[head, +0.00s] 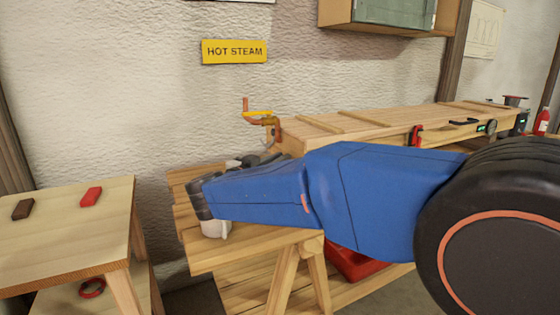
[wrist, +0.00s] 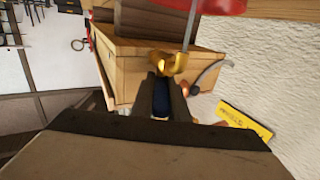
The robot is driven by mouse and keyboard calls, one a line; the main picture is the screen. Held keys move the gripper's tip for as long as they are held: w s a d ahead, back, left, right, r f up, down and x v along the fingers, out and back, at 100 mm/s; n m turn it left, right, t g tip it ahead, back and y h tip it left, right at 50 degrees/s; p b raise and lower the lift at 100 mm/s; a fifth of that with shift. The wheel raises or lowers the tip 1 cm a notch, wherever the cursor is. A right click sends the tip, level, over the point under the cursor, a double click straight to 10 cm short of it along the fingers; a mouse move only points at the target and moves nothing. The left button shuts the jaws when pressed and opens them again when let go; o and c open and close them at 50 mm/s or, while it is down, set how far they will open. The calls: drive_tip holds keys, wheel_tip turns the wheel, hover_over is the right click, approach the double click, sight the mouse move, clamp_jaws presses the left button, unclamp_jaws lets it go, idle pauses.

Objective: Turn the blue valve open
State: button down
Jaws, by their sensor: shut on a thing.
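In the wrist view, my gripper (wrist: 165,88) has its two dark fingers close together with a dark blue piece, the blue valve (wrist: 161,103), between them. The gripper is shut on it. A brass fitting (wrist: 168,64) stands just beyond the fingertips, in front of the wooden box (wrist: 125,70). In the head view, my gripper (head: 258,159) shows only partly behind my blue arm, and the blue valve is hidden. A yellow-handled valve (head: 257,113) on a copper pipe is in plain sight above it, apart from my gripper.
A side table (head: 70,230) at left holds a red block (head: 91,197) and a dark block (head: 23,209). A grey hose (wrist: 211,74) lies right of the fitting.

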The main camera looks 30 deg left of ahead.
drive_tip(key=shift+a+m+h, duration=0.15)
drive_tip(key=shift+m+h, duration=0.35)
drive_tip(key=shift+h, duration=0.5)
drive_tip(key=c, duration=2)
unclamp_jaws()
drive_tip(key=shift+r, duration=0.1)
drive_tip(key=v, duration=1.7)
drive_tip(key=shift+s+r, duration=0.2)
drive_tip(key=shift+r, duration=0.05)
